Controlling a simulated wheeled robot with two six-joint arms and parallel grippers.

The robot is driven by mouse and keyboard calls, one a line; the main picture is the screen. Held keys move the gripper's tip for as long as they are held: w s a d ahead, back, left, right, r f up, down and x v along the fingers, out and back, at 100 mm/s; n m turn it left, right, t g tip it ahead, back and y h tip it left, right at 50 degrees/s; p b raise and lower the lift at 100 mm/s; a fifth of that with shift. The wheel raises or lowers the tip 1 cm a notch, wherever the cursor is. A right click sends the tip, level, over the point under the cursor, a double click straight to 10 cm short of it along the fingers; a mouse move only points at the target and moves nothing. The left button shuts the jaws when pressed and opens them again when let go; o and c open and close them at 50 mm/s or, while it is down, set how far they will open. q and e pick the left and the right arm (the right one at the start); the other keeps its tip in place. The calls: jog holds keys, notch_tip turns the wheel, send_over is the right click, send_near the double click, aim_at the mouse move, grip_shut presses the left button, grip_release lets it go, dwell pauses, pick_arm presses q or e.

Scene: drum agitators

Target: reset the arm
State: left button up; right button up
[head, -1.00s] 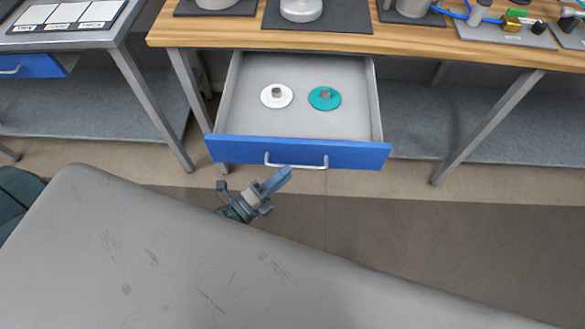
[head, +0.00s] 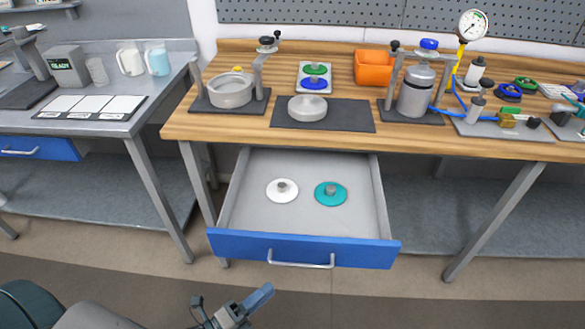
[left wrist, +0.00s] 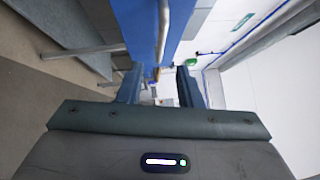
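My left gripper (head: 260,297) is at the bottom of the head view, in front of and below the open drawer's handle (head: 301,263). In the left wrist view its two blue fingers (left wrist: 160,82) stand apart with nothing held between them. The blue-fronted drawer (head: 225,243) is pulled out under the wooden bench. A white disc (head: 283,194) and a teal disc (head: 331,197), each with a grey knob, lie inside it. My right gripper is in neither current view.
The wooden bench (head: 190,128) carries a clamped pot (head: 230,91), a grey lid-like disc (head: 307,108), an orange bin (head: 374,68), and a metal canister (head: 415,92). A grey side table (head: 100,127) stands left. Floor in front is open.

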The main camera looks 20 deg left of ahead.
pick_arm(q)
jog(key=a+f+n+g+y, duration=0.1)
jog(key=a+f+n+y, duration=0.2)
jog(key=f+n, duration=0.35)
jog(key=a+f+n+g+y, duration=0.2)
jog(key=a+f+n+y, duration=0.1)
jog(key=f, duration=0.7)
jog(key=a+f+n+g+y, duration=0.1)
jog(key=a+f+n+y, duration=0.25)
jog(key=f, duration=0.45)
jog(key=s+a+f+n+g, duration=0.2)
jog(key=s+f+n+g, duration=0.9)
jog(key=s+f, duration=0.9)
jog(key=shift+a+f+n+y, duration=0.2)
jog(key=shift+f+n+y, duration=0.3)
jog(key=shift+f, duration=0.35)
